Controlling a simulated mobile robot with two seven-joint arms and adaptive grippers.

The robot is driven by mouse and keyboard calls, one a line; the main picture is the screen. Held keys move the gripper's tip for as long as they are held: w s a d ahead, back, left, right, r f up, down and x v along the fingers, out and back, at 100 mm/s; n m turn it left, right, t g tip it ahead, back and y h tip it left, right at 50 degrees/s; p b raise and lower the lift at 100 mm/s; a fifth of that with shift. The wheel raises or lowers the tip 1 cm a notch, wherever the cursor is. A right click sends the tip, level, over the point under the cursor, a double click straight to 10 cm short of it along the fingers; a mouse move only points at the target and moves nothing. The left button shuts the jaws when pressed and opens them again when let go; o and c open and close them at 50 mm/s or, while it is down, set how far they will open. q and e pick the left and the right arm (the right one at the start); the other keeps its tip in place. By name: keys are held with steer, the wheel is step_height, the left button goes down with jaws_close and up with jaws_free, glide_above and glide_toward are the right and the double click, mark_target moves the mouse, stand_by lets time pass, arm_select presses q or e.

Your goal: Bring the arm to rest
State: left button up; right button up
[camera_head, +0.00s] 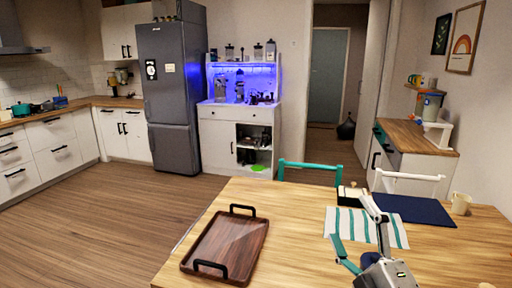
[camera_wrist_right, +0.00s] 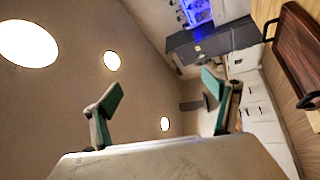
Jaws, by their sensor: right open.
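My right gripper (camera_head: 358,230) is in the lower right of the head view, raised over the wooden table (camera_head: 290,225). Its two green-tipped fingers are spread apart with nothing between them. In the right wrist view the same gripper (camera_wrist_right: 163,93) is open, with ceiling and wall behind it. The espresso cabinet (camera_head: 238,122) stands far back against the wall, lit blue, with several machines and jars on it. My left gripper does not show in either view.
A wooden tray (camera_head: 228,246) with black handles lies on the table's left part. A striped mat (camera_head: 366,228), a dark blue mat (camera_head: 412,209) and a beige cup (camera_head: 461,203) are near the right arm. Chairs stand behind the table. Floor to the left is clear.

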steer(key=s+d+f+m+g+h, duration=0.25)
steer(key=d+f+m+h, duration=0.4)
steer(key=f, duration=0.35)
steer(key=s+d+f+m+g+h, duration=0.1)
steer(key=s+d+f+g, duration=0.25)
steer(key=s+f, duration=0.3)
steer(key=s+d+f+m+g, duration=0.1)
steer(key=s+d+f+g, duration=0.25)
steer(key=s+f, duration=0.3)
steer(key=s+d+f+m+g+h, duration=0.1)
steer(key=s+d+f+m+g, duration=0.1)
steer(key=s+f+g, duration=0.4)
steer(key=a+f+m+t+y+b, duration=0.1)
steer(key=a+f+t+y+b, duration=0.1)
steer(key=a+f, duration=0.6)
steer(key=w+a+f+m+t+y+b, duration=0.1)
steer(key=a+f+t+y+b, duration=0.2)
steer(key=a+f, duration=0.5)
step_height(320, 180, down, 6)
steer(key=shift+w+f+m+y+b, duration=0.15)
steer(key=shift+f+m+y+b, duration=0.15)
steer(key=shift+y+b, duration=0.65)
